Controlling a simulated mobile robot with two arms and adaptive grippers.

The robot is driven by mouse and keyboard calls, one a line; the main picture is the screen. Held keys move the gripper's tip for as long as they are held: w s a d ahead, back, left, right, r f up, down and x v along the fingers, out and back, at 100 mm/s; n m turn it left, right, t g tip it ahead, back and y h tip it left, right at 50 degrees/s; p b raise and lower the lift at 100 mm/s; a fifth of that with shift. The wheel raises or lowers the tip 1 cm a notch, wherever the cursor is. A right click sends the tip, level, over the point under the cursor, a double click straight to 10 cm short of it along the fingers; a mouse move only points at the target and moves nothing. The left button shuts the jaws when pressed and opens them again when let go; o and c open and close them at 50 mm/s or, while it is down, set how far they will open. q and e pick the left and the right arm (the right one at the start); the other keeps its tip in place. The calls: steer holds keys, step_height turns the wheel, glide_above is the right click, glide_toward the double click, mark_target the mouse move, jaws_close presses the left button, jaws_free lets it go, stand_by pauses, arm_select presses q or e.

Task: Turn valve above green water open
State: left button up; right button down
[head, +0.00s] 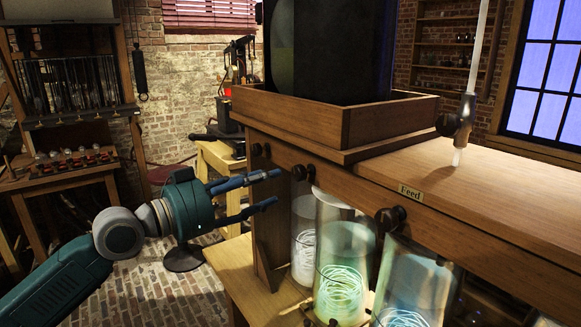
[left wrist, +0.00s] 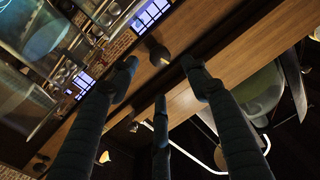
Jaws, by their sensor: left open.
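Several glass jars stand under the wooden bench. The middle jar (head: 343,262) holds greenish water and a pale coil, the left jar (head: 303,240) looks clear, and the right jar (head: 412,287) looks bluish. Dark round valve knobs line the bench front: a left knob (head: 257,149), a middle knob (head: 299,173) and a right knob (head: 388,218). Which knob belongs to the greenish jar is not certain. My left gripper (head: 277,188) is open and empty, left of the middle knob. In the left wrist view its spread fingers (left wrist: 158,75) point toward the wooden beam, with a knob (left wrist: 157,52) beyond. My right gripper is not in view.
A large dark tank (head: 345,50) sits in a wooden tray (head: 340,128) on the bench. A "Feed" label (head: 410,191) and an upright glass tube with a metal fitting (head: 462,118) are to the right. Open brick floor (head: 165,270) lies at left.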

mark_target(296, 174)
arm_select(q)
steer(key=p+x, duration=0.3)
steer(key=x, duration=0.6)
steer(key=shift+w+d+p, duration=0.3)
steer(key=shift+w+d, duration=0.05)
steer(key=shift+d, duration=0.05)
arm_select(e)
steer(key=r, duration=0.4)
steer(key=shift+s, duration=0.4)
arm_select(q)
steer(key=c, duration=1.2)
steer(key=shift+o, duration=0.2)
